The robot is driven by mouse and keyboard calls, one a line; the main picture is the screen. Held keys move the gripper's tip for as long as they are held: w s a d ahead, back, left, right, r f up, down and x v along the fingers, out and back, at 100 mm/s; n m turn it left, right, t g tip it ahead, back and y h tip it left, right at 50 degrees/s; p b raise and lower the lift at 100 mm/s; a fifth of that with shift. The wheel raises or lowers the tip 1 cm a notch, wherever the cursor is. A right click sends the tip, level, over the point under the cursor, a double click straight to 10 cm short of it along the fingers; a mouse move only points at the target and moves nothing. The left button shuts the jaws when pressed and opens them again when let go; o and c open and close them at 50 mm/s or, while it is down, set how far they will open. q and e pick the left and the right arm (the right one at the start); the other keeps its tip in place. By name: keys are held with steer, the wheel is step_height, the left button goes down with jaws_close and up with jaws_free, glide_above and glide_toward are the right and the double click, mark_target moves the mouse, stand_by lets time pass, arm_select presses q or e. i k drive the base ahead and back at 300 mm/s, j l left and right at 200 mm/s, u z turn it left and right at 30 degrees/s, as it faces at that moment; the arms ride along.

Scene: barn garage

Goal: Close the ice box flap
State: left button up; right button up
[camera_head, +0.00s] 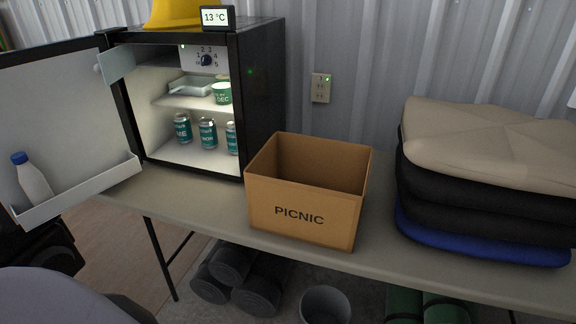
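A small black fridge (259,95) stands on the table with its door (66,118) swung wide open to the left. The ice box flap (118,65), a pale grey-blue panel, is at the top left of the fridge opening. It stands open, swung out to the left toward the door, with a small round knob (98,68) at its outer end. The ice box space behind it is shadowed and I cannot make out its contents. Neither of my grippers is in view.
A cardboard PICNIC box (302,215) stands right of the fridge. Folded cushions (487,195) are stacked at the right. The fridge holds several cans (207,133), a tray (190,88) and a green cup (221,94). A bottle (33,180) stands in the door shelf.

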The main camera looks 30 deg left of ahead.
mark_target(115, 63)
steer(key=u, duration=1.45)
